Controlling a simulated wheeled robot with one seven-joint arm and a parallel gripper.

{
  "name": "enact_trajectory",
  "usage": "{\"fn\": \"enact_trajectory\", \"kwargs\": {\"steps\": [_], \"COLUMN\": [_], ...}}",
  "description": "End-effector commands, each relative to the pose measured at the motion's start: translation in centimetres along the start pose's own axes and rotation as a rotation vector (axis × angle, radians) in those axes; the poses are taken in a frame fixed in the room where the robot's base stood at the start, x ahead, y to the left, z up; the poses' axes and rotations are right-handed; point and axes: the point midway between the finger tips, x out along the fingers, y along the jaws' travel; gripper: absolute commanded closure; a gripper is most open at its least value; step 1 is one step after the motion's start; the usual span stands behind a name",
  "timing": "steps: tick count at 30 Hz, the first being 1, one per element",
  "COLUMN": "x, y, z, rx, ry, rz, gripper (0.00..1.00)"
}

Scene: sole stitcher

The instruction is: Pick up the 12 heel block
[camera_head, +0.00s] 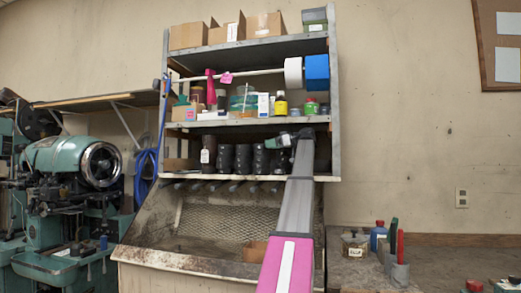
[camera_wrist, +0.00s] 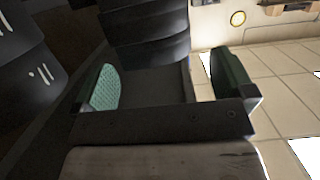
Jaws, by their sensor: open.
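Several black heel blocks stand in a row on the lowest shelf in the head view, one of them a black block (camera_head: 243,158) near the middle. Their numbers are too small to read there. In the wrist view, a ribbed black block (camera_wrist: 145,40) lies at the top, beyond and between the fingers. Another black block (camera_wrist: 35,60) with white marks I cannot read is at the left, outside the fingers. I cannot tell which one is the 12 heel block. My gripper (camera_wrist: 168,82) is open with green pads, nothing held; in the head view it is at the shelf's right part (camera_head: 283,141).
The shelf board above (camera_head: 240,122) carries bottles and boxes close over my gripper. Metal side posts (camera_head: 335,100) bound the rack. A green machine (camera_head: 70,160) stands at the left. A bench with jars (camera_head: 355,243) is at the lower right.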

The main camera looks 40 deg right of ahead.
Motion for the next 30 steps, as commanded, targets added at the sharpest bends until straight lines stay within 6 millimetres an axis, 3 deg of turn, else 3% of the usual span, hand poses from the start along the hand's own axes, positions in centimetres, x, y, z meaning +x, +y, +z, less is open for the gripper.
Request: {"fn": "enact_trajectory", "kwargs": {"steps": [8,16,24,29,30], "x": [1.9,5.5,6.0,6.0,6.0], "y": [0.1,0.2,0.2,0.2,0.2], "z": [-0.4,-1.0,-1.0,-1.0,-1.0], "rx": [0.000,0.000,0.000,0.000,0.000], "ry": [0.000,0.000,0.000,-0.001,-0.001], "rz": [0.001,0.001,0.002,0.002,0.002], "gripper": [0.00,0.00,0.00,0.47,0.47]}}
